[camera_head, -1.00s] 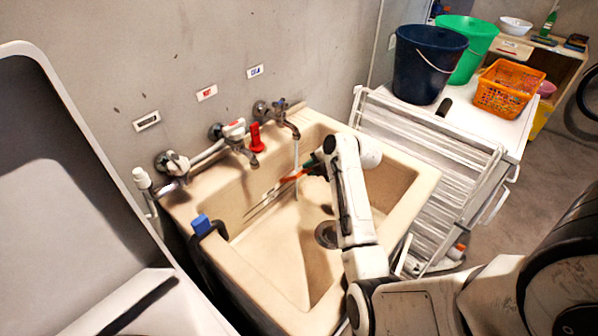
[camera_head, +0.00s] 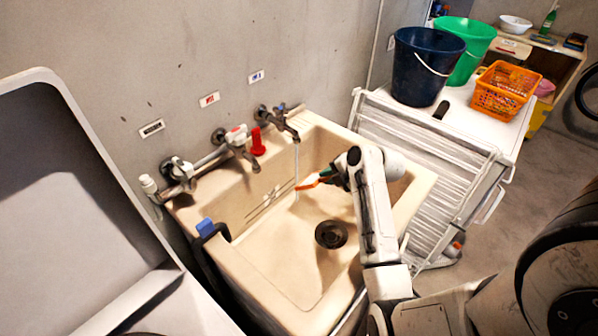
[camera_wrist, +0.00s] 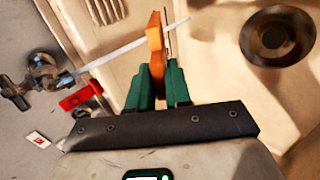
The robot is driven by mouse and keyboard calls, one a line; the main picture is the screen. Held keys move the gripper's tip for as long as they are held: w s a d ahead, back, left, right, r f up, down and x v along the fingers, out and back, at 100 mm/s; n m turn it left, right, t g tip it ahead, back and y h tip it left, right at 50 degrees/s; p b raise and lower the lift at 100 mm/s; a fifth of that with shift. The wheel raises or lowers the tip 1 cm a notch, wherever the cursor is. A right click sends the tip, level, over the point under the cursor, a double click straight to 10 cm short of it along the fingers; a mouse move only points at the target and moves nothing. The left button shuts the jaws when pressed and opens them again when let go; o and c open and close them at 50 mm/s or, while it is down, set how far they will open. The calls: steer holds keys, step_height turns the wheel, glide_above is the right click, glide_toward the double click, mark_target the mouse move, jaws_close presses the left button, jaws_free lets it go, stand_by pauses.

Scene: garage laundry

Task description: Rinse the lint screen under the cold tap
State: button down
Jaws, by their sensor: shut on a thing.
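My gripper (camera_wrist: 158,85), with green fingers, is shut on an orange piece (camera_wrist: 155,50), which I take to be the lint screen's edge. A thin dark line beside it may be the mesh seen edge-on. The stream runs from the right-hand tap (camera_head: 281,118), under a blue-marked label. In the wrist view the stream (camera_wrist: 125,48) crosses at the orange piece. I cannot tell exactly where water strikes it.
The cream sink (camera_head: 290,290) has a dark drain (camera_head: 331,234). A red-marked tap (camera_head: 238,140) and a red object (camera_head: 258,142) stand left of the running tap. A blue clip (camera_head: 206,227) sits on the left rim. A white drying rack (camera_head: 425,140) and buckets (camera_head: 425,65) are on the right.

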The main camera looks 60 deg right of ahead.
steer(key=shift+s+a+r+p, duration=0.15)
steer(key=shift+s+p, duration=0.05)
steer(key=shift+s, duration=0.35)
steer(key=shift+s+a+r+p, duration=0.1)
steer(key=shift+s+r+p, duration=0.15)
steer(key=shift+s, duration=0.3)
steer(key=shift+s+a+r+p, duration=0.1)
steer(key=shift+s+a+p, duration=0.1)
steer(key=shift+s, duration=0.35)
steer(key=s+r+p, duration=0.4)
steer(key=r+p, duration=0.3)
steer(key=r, duration=0.3)
steer(key=shift+a, duration=0.45)
stand_by(0.6)
